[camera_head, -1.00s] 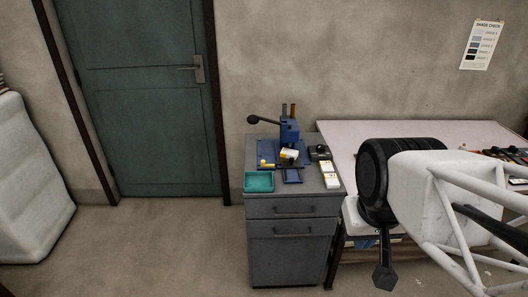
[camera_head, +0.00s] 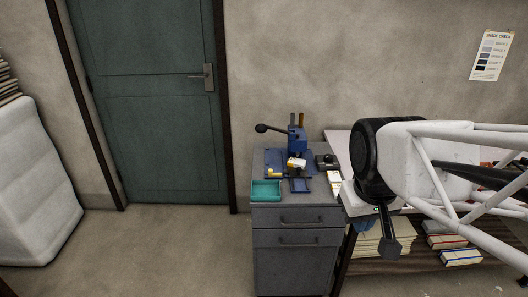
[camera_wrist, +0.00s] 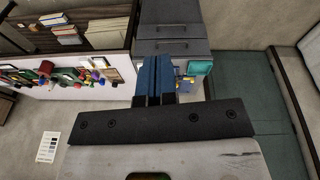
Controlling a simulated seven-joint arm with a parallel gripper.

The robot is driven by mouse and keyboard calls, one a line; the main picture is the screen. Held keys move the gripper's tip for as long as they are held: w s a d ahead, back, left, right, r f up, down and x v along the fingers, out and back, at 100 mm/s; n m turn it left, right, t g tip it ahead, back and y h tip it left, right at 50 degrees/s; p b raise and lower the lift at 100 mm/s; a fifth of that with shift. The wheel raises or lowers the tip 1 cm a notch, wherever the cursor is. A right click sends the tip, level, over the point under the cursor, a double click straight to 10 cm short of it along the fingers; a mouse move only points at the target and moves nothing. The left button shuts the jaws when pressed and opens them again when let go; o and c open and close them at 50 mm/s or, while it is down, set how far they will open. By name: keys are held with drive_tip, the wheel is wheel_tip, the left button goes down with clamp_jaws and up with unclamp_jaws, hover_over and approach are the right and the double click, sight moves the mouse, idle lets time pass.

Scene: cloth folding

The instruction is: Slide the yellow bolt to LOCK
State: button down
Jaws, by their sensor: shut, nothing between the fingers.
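A small yellow part (camera_head: 269,172) sits at the left front of the blue lever press (camera_head: 298,140) on the grey cabinet. It may be the yellow bolt, but it is too small to be sure, and no LOCK marking is readable. A white and orange-yellow piece (camera_head: 297,163) is at the press's front. My gripper (camera_head: 390,250) hangs right of the cabinet, in front of the table, well apart from the press. In the wrist view its blue fingers (camera_wrist: 153,75) are together and empty. They partly cover the cabinet and press area there.
A teal tray (camera_head: 266,197) lies at the cabinet's front left corner. A dark small device (camera_head: 326,161) and pale boxes (camera_head: 334,182) are at its right. The table (camera_head: 338,140) adjoins on the right, with books (camera_head: 384,240) on its lower shelf. The floor before the door (camera_head: 150,110) is clear.

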drive_tip(key=w+a+n+h, duration=0.1)
drive_tip(key=w+a+n, duration=0.2)
drive_tip(key=w, duration=0.8)
drive_tip(key=w+a+f+n+g, duration=0.1)
drive_tip(key=w+a+n, duration=0.25)
drive_tip(key=w, duration=0.65)
drive_tip(key=w+a+n+h, duration=0.15)
drive_tip(key=w+n, duration=0.25)
drive_tip(key=w, duration=0.7)
drive_tip(key=w+a+f+n, duration=0.4)
drive_tip(key=w+a+f, duration=0.5)
drive_tip(key=w, duration=0.3)
drive_tip(key=w+a+f+n+h, duration=0.1)
drive_tip(key=w+a+f+n, duration=0.4)
drive_tip(key=w+a+f, duration=0.4)
drive_tip(key=w+f, duration=0.1)
drive_tip(key=w, duration=0.3)
drive_tip(key=shift+d+f, duration=0.1)
drive_tip(key=shift+f, duration=0.05)
